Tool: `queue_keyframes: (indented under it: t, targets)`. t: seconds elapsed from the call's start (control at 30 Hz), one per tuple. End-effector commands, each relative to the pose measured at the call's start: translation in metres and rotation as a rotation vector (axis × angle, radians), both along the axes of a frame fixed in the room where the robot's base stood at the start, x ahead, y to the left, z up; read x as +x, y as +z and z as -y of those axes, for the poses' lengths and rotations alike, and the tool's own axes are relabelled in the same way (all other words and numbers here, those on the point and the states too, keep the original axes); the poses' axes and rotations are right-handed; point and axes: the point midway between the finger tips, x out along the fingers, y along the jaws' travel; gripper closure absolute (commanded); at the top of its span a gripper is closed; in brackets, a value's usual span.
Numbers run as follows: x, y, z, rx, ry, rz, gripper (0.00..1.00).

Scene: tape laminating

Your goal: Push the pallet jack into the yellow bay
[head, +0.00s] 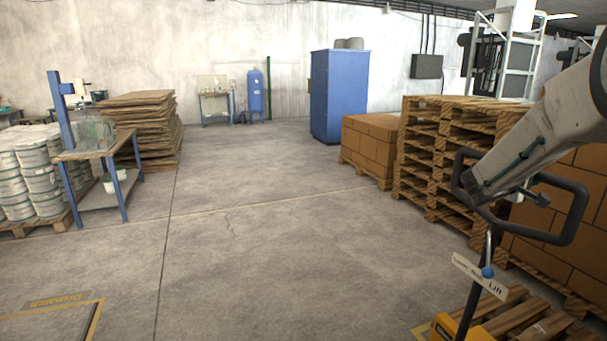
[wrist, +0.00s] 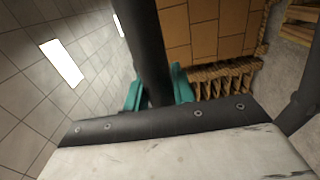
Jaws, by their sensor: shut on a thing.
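The pallet jack shows at the lower right of the head view. Its dark loop handle (head: 577,222) stands on a shaft with a "Lift" label, above a yellow body (head: 462,329) cut off by the bottom edge. My gripper (wrist: 157,88) has teal fingers on both sides of a dark handle bar (wrist: 146,45) in the wrist view and is shut on it. In the head view my arm covers part of the handle. A yellow floor outline marked "Dispatch" (head: 60,300) lies at the lower left, only partly in view, apart from the jack.
Stacked wooden pallets (head: 432,150) and brown cartons (head: 371,146) line the right side. A workbench (head: 96,150) and white buckets (head: 30,172) stand at the left. A blue cabinet (head: 340,97) is at the back. The middle floor (head: 270,240) is clear.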

Motion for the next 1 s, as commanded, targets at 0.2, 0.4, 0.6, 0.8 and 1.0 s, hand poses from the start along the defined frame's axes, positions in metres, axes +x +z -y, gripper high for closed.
queue_keyframes:
  t: [0.2,0.4,0.6,0.8,1.0]
  targets:
    - [0.006,-0.001,0.026,0.001,-0.006,-0.001,0.95]
    - [0.012,-0.001,0.045,0.001,-0.007,-0.001,0.95]
    - [0.02,-0.001,0.062,0.001,-0.006,-0.001,0.95]
    - [0.025,-0.001,0.076,0.001,-0.005,0.0,0.95]
    - [0.026,-0.001,0.078,0.002,-0.004,-0.002,0.95]
